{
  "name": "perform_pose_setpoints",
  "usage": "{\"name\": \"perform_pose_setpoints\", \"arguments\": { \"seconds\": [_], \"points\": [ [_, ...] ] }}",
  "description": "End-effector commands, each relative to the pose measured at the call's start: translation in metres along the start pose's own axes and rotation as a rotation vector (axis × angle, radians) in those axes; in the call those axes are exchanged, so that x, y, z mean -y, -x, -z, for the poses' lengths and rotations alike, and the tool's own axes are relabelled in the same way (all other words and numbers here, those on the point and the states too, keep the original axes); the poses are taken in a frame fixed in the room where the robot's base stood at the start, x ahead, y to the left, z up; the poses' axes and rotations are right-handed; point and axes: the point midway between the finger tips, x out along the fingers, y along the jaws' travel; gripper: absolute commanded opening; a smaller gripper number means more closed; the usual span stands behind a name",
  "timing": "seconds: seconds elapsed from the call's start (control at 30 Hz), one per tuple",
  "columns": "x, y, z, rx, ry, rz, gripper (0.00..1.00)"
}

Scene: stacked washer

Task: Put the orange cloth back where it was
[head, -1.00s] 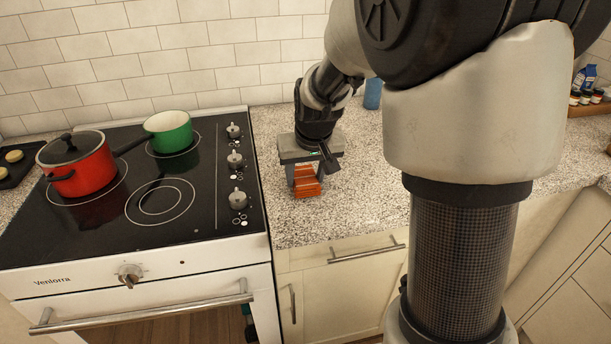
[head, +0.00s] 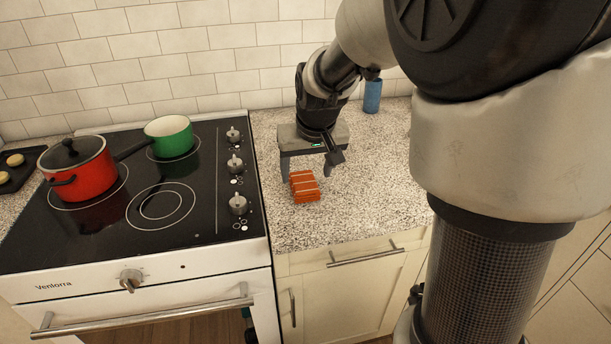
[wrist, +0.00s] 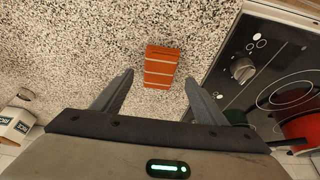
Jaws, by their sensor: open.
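The orange cloth (head: 305,187), folded with pale stripes, lies on the speckled counter (head: 350,215) to the right of the stove. My gripper (head: 308,172) is open and empty just behind and above the cloth in the head view. In the wrist view the cloth (wrist: 160,67) lies beyond the two spread fingertips of my gripper (wrist: 158,83), roughly centred between them, with bare counter around it. No finger is seen touching it.
The stove (head: 160,205) with its knobs stands left of the cloth and holds a red lidded pot (head: 80,172) and a green pan (head: 170,135). A blue cup-like object (head: 372,96) stands at the back of the counter. Counter right of the cloth is clear.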

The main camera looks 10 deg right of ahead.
Motion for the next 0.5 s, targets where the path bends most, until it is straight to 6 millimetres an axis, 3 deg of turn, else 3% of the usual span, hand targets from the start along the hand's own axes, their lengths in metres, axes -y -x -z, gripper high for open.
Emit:
{"name": "perform_pose_setpoints", "arguments": {
  "seconds": [0.03,0.2,0.5],
  "points": [
    [0.0,0.015,0.002,-0.004,0.001,0.001,0.66],
    [0.0,0.049,0.001,-0.004,0.001,0.001,0.66],
    [0.0,0.083,-0.005,-0.006,-0.001,0.003,0.66]
  ]
}}
